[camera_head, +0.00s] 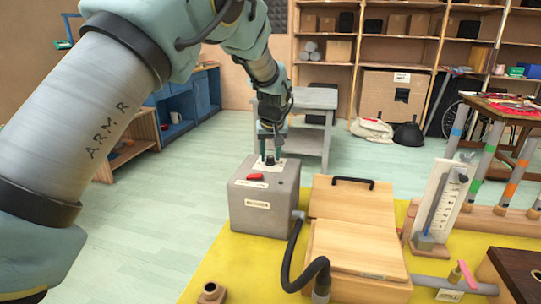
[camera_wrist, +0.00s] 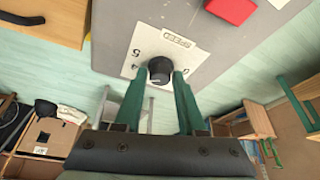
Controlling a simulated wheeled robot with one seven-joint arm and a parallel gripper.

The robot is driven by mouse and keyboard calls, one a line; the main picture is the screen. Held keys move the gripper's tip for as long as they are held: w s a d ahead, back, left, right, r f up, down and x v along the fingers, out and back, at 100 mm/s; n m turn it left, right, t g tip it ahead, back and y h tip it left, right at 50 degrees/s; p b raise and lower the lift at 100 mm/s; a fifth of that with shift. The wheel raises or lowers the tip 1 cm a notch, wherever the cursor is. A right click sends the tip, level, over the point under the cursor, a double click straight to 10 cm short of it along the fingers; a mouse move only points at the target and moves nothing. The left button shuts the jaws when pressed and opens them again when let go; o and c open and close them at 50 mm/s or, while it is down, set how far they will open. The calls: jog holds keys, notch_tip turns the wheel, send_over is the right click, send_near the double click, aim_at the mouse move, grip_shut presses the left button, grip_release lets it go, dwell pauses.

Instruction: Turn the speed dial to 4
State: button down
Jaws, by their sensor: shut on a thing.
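The speed dial (camera_wrist: 159,66) is a small black round knob on a white plate (camera_wrist: 143,44) marked SPEED, with a few digits printed around it. It sits on top of a grey box (camera_head: 262,212) in the head view. My gripper (camera_wrist: 160,78) comes down over the dial from above, and its two green fingers close on the knob from both sides. My gripper (camera_head: 269,155) also shows above the box in the head view. The fingers hide part of the scale. I cannot tell which number the dial points to.
A red switch (camera_head: 254,177) sits on the box top near the dial. A black hose (camera_head: 293,255) runs from the box beside a wooden case (camera_head: 352,232) with a black handle. A grey table (camera_head: 310,100) stands behind. Open floor lies left of the box.

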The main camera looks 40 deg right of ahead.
jog(key=c, duration=0.5)
grip_release()
jog(key=b+v, duration=0.2)
jog(key=v, duration=0.8)
jog(key=shift+r+b, duration=0.3)
jog(key=shift+r, duration=0.1)
jog(key=w+a+f+n+y, duration=0.15)
jog(key=w+a, duration=0.25)
jog(key=a, duration=0.5)
jog(key=w+a+f, duration=0.2)
jog(key=w+a, duration=0.2)
jog(key=a, duration=0.5)
jog(key=w+a+f+n, duration=0.15)
jog(key=w+a, duration=0.25)
jog(key=a, duration=0.5)
jog(key=s+a+f+n, duration=0.1)
jog(key=s+a+f, duration=0.1)
jog(key=a, duration=0.7)
jog(key=s+a+f+n+g, duration=0.1)
jog(key=s+a, duration=0.4)
jog(key=a, duration=0.5)
jog(key=s+a+f+n+g+y, duration=0.1)
jog(key=s+a+f, duration=0.3)
jog(key=a, duration=0.6)
jog(key=shift+a, duration=0.15)
